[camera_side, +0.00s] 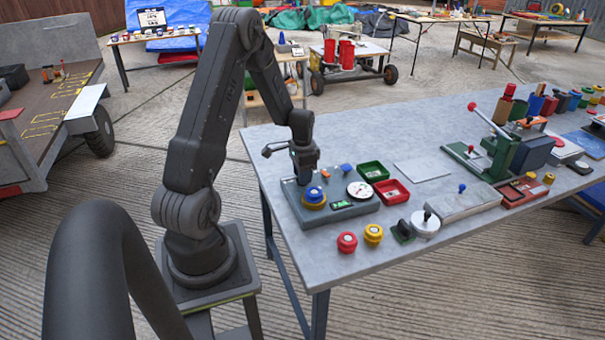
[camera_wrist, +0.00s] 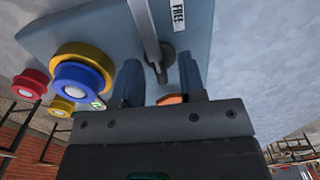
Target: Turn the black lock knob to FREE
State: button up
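The grey panel (camera_wrist: 110,25) lies on the table under my gripper (camera_wrist: 159,62); it also shows in the side view (camera_side: 345,211). In the wrist view a dark knob (camera_wrist: 168,54) stands by the end of a light grey bar (camera_wrist: 146,28), between my two fingers. A white FREE label (camera_wrist: 178,14) is beside the bar. My fingers are apart, one on each side of the knob; I cannot tell whether they touch it. An orange piece (camera_wrist: 172,99) shows low between the fingers. In the side view my gripper (camera_side: 304,180) hides the knob.
A blue-topped yellow knob (camera_side: 314,197) and a white dial (camera_side: 360,190) are on the panel near my gripper. Green (camera_side: 373,171) and red (camera_side: 391,191) trays stand to the right. Red (camera_side: 347,242) and yellow (camera_side: 373,234) knobs are near the table's front edge.

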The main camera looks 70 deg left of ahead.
notch_tip(320, 180, up, 14)
dwell(0.6)
jog(key=shift+f, duration=0.1)
jog(key=s+d+r+t, duration=0.1)
jog(key=d+r, duration=0.3)
jog(key=d, duration=0.4)
jog(key=s+d+r+t+y, duration=0.1)
jog(key=d+r, duration=0.3)
jog(key=d, duration=0.4)
jog(key=s+d+r+t, duration=0.15)
jog(key=d+r, duration=0.25)
jog(key=d, duration=0.4)
jog(key=s+d+t+h, duration=0.1)
jog(key=s+d+t, duration=0.1)
jog(key=s+d, duration=0.4)
jog(key=shift+s+d+r, duration=0.25)
jog(key=shift+s+d, duration=0.1)
jog(key=shift+d, duration=0.35)
